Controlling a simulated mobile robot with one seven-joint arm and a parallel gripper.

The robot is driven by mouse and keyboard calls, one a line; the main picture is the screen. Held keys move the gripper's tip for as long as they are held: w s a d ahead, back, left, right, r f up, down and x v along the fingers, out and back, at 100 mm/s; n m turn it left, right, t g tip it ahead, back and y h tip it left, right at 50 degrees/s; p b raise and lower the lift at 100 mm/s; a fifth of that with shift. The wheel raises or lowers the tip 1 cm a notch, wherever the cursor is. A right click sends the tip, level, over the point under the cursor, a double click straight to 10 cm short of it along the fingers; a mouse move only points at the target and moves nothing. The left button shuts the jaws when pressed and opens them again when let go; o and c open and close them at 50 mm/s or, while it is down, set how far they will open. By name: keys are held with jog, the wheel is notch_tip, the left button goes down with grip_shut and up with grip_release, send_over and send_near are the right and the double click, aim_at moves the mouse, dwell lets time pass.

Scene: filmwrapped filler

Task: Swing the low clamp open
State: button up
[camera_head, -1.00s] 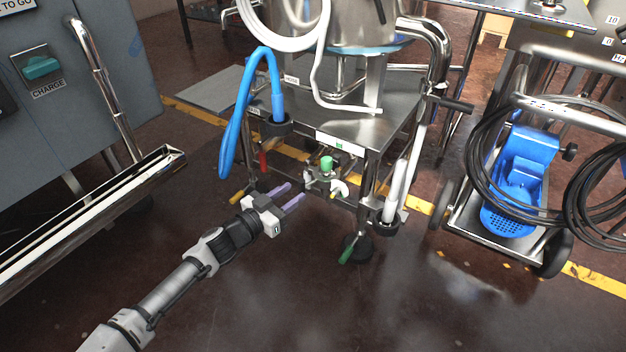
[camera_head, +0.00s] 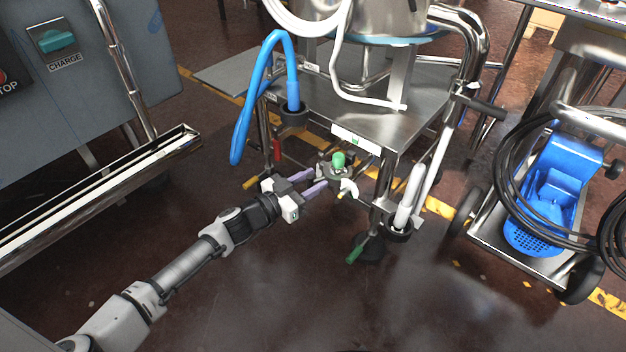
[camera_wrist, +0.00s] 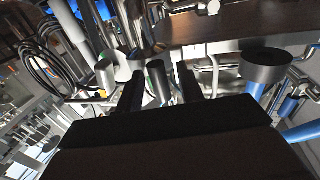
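The low clamp is part of a small metal fitting (camera_head: 338,178) under the steel stand. The fitting has a green cap (camera_head: 338,159) on top and a white part at its right side. My gripper (camera_head: 318,178) reaches in from the lower left, its two purple fingers apart and their tips close to the fitting's left side. I cannot tell whether they touch it. In the wrist view, the dark fingers of my gripper (camera_wrist: 160,88) stand apart, with a metal cylinder with a green band (camera_wrist: 157,80) beyond the gap. The clamp's lever and latch are too small to make out.
The steel stand (camera_head: 385,126) is above the fitting, with a blue hose (camera_head: 240,122) at its left and a leg with a green-handled foot (camera_head: 362,250) to the right. A blue pump cart (camera_head: 545,200) stands right. The floor in front is clear.

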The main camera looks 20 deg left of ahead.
grip_shut()
